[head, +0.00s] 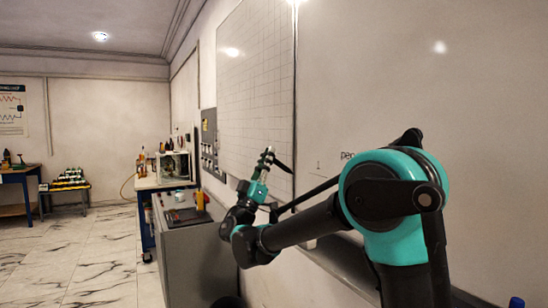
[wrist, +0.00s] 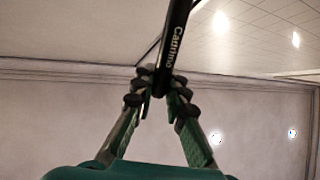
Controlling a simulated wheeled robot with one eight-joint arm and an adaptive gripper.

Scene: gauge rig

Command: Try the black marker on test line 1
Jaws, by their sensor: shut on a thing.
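My gripper (wrist: 162,92) is shut on the black marker (wrist: 175,38), which has white lettering along its barrel. In the wrist view the marker runs up out of the top edge, so one end is cut off. In the head view my gripper (head: 268,157) is raised in front of the wall boards, and the marker (head: 282,165) shows as a short dark tilted stroke beside it. The whiteboard (head: 430,85) fills the right side, with a small "1" (head: 318,165) and part of a word "pe…" (head: 347,155) on it. My arm hides the rest of the writing. I cannot tell whether the marker touches a board.
A gridded board (head: 255,75) hangs left of the whiteboard. Below it stands a grey cabinet (head: 195,260) with items on top. A bench with a white device (head: 172,165) stands farther back. A blue object (head: 516,302) shows bottom right.

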